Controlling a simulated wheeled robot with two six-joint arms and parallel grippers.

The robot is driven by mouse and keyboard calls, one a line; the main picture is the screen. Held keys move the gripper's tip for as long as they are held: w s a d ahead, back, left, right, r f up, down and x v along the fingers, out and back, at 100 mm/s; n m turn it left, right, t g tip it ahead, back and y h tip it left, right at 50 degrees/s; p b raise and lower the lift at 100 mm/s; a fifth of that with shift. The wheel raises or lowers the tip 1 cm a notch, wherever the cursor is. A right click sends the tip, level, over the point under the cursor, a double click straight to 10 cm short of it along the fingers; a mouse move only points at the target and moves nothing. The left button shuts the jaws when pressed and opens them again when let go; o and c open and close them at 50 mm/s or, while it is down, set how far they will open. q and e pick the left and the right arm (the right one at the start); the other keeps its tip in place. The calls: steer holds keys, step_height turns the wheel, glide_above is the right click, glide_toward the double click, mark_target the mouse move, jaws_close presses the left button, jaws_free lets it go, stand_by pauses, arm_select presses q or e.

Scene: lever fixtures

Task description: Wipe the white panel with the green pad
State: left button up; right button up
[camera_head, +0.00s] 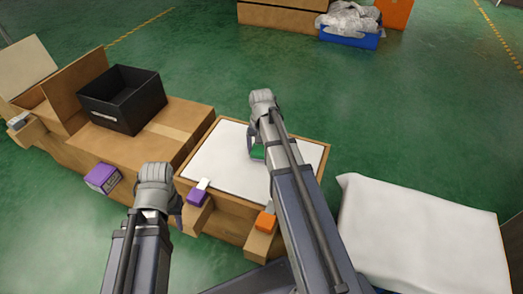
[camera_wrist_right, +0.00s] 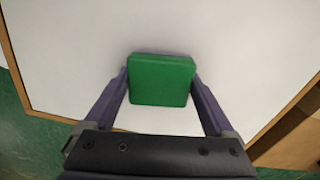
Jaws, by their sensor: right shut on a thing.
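The white panel (camera_head: 215,166) lies flat in a brown wooden frame in the middle of the head view. It fills most of the right wrist view (camera_wrist_right: 60,50). My right gripper (camera_wrist_right: 160,85) is shut on the green pad (camera_wrist_right: 161,80), with a finger on each side. The pad also shows in the head view (camera_head: 257,152), partly hidden by my right arm. It is over the panel; I cannot tell whether it touches it. My left gripper (camera_head: 160,205) hangs left of the panel's near edge. Its fingers point away and their opening is unclear.
A purple lever (camera_head: 196,198) and an orange lever (camera_head: 265,221) are at the panel's near side. A black bin (camera_head: 122,100) stands on a cardboard box to the left, with a purple box (camera_head: 102,178) nearby. A white-covered block (camera_head: 420,235) is at the right.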

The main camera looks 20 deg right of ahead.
steer(key=shift+r+p, duration=2.35)
steer(key=shift+r, duration=0.35)
step_height(320, 180, up, 3)
steer(key=p, duration=0.3)
steer(key=shift+s+a+f, duration=0.1)
steer(key=shift+s, duration=0.05)
